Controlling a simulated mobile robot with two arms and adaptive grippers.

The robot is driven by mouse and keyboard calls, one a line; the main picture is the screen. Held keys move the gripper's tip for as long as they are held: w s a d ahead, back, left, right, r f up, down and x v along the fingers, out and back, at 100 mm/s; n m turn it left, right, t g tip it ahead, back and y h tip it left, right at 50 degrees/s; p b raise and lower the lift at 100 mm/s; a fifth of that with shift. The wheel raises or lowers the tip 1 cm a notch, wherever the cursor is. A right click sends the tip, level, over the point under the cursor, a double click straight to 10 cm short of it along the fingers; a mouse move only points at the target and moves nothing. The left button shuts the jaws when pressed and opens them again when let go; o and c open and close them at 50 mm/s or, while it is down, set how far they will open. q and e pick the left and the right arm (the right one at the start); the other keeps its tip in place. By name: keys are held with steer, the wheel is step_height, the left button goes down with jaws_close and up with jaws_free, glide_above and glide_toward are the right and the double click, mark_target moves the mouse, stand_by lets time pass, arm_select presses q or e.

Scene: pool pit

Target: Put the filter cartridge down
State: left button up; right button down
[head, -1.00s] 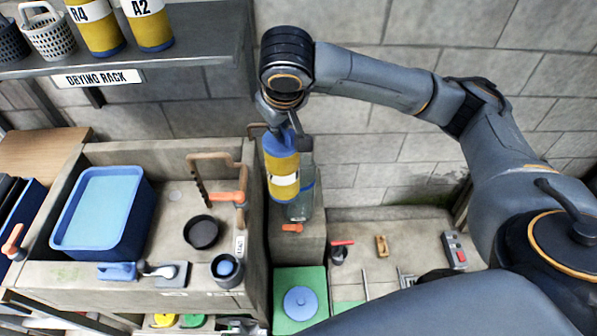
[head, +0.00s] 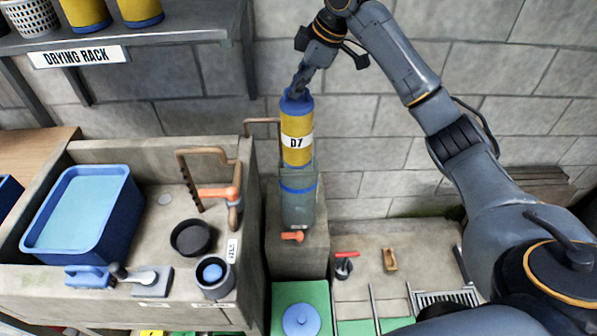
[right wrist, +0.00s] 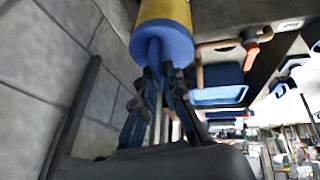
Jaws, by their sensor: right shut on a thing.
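The filter cartridge (head: 297,137) is a yellow cylinder with blue end caps and a white band marked D7. My right gripper (head: 298,91) is shut on its top cap and holds it upright. In the right wrist view the fingers (right wrist: 160,75) close on the blue cap of the cartridge (right wrist: 163,30). The cartridge's lower end is at the mouth of a clear housing (head: 298,205) with a blue ring, standing on a concrete block. I cannot tell how far inside it reaches. My left gripper is not in view.
A stone sink (head: 150,225) on the left holds a blue basin (head: 85,215) and an orange-handled tap (head: 215,193). A drying rack (head: 170,35) with several cartridges is at upper left. A green mat (head: 283,295) with a blue lid (head: 302,320) lies in front.

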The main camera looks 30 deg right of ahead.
steer(key=shift+w+d+f, duration=0.1)
steer(key=shift+d+f, duration=0.05)
steer(key=shift+d, duration=0.05)
steer(key=shift+f, duration=0.35)
step_height(320, 180, down, 27)
steer(key=shift+b, duration=0.3)
steer(key=shift+f, duration=0.2)
steer(key=c, duration=1.4)
jaws_free()
steer(key=shift+f, duration=0.1)
steer(key=shift+c, duration=0.2)
